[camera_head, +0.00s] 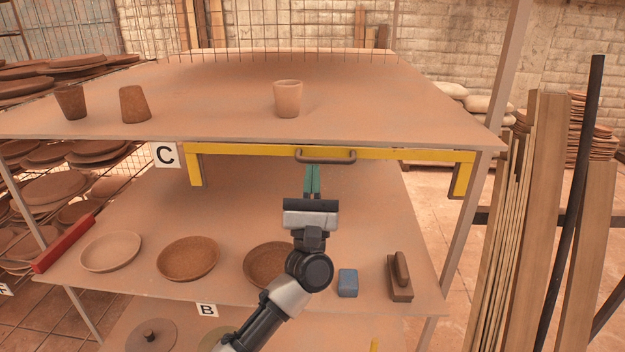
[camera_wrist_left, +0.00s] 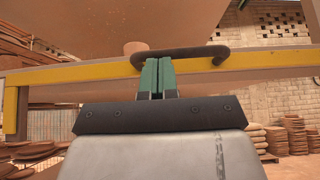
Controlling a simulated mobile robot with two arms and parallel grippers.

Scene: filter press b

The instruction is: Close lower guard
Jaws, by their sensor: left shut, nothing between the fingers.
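The guard (camera_head: 400,154) is a yellow frame with short side arms, raised along the front edge of the shelf marked C. Its dark handle (camera_head: 325,156) sits at the middle of the yellow bar. My left gripper (camera_head: 312,168) is shut and empty, its green fingertips just below the handle. In the left wrist view the handle (camera_wrist_left: 180,52) arches just beyond the fingertips (camera_wrist_left: 158,62), and the yellow bar (camera_wrist_left: 80,73) runs across behind them. I cannot tell whether the fingertips touch the handle. My right gripper is not in view.
The top shelf (camera_head: 220,90) holds several clay cups. The shelf below holds shallow bowls (camera_head: 188,259), a blue block (camera_head: 347,283) and a brown wooden tool (camera_head: 400,280). A red bar (camera_head: 66,242) lies at its left edge. Wooden planks (camera_head: 525,210) stand at the right.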

